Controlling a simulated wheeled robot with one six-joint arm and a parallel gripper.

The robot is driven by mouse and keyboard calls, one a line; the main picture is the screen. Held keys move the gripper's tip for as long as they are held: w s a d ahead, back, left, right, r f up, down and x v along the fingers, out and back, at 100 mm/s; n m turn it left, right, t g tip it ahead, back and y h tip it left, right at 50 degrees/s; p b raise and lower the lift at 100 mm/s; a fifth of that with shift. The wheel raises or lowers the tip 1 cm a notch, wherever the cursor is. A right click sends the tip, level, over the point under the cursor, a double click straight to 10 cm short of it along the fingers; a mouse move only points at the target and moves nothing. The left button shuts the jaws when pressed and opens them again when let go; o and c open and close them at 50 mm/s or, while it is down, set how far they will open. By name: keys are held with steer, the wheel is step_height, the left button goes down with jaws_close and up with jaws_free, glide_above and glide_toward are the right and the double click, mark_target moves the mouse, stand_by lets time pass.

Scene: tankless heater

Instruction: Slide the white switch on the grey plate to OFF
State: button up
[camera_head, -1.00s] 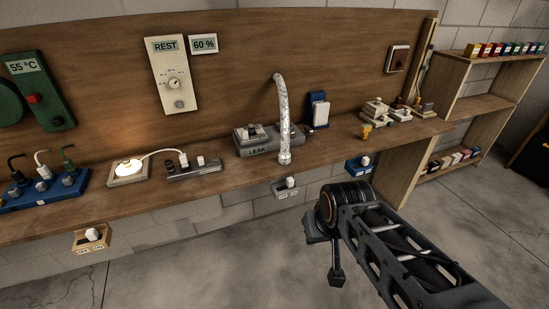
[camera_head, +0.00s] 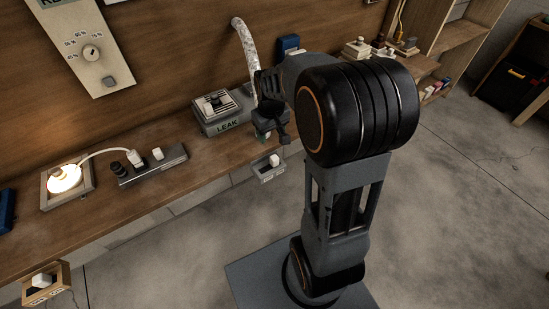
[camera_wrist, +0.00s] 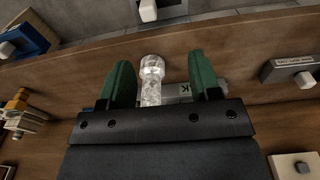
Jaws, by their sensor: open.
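The grey plate (camera_head: 268,175) is on the front edge of the bench with the white switch (camera_head: 274,160) on it. Its labels are too small to read. In the wrist view the grey plate (camera_wrist: 172,13) is at the top middle, partly cut off, with the white switch (camera_wrist: 148,10) beyond the fingertips. My gripper (camera_wrist: 160,68) is open, its green fingers apart and nothing gripped. In the head view my gripper (camera_head: 272,125) is above the plate, near the LEAK box and apart from the switch.
A silver hose (camera_head: 245,55) hangs close to my gripper; its end (camera_wrist: 152,68) shows between the fingers in the wrist view. The LEAK box (camera_head: 222,110) stands beside it. A blue plate (camera_wrist: 30,35) and a tan plate (camera_head: 48,285) carry similar white switches. Floor in front is clear.

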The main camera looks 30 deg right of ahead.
glide_above(274, 157)
step_height(274, 157, down, 5)
steer(key=shift+g, duration=0.4)
step_height(274, 157, down, 13)
steer(key=shift+f, duration=0.1)
jaws_close()
stand_by(0.4)
